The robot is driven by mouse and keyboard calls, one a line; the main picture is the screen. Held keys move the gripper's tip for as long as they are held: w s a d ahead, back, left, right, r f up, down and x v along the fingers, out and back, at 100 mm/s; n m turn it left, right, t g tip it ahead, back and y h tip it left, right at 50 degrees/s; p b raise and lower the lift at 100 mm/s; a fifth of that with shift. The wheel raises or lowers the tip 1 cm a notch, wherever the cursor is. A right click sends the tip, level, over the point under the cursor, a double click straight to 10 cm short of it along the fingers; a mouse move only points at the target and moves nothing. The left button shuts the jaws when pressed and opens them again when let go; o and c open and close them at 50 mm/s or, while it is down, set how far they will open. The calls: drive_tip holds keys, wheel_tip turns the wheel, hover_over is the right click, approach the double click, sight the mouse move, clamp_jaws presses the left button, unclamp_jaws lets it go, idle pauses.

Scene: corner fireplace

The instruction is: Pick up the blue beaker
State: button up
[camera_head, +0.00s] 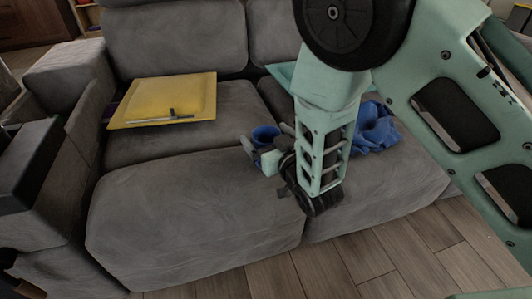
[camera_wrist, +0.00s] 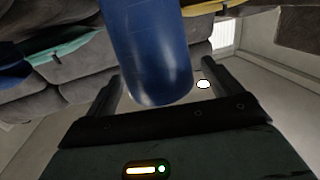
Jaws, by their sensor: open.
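The blue beaker (camera_head: 265,133) is on the grey sofa seat, near the middle front, in the head view. My gripper (camera_head: 267,146) is at the beaker with its jaws open, one finger to each side of it. In the wrist view the beaker (camera_wrist: 148,50) is large and close, reaching down between the two open fingers of my gripper (camera_wrist: 162,82). A gap shows between the beaker and the left finger; contact with the right finger cannot be told. Part of the beaker is hidden by my gripper in the head view.
The grey sofa (camera_head: 190,210) fills the middle. A crumpled blue cloth (camera_head: 376,130) lies right of my arm. A teal flat thing (camera_head: 281,72) shows behind my arm.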

drive_tip(key=shift+w+a, duration=0.15)
drive_tip(key=shift+w, duration=0.2)
drive_tip(key=c, duration=1.1)
drive_tip(key=shift+o, duration=0.2)
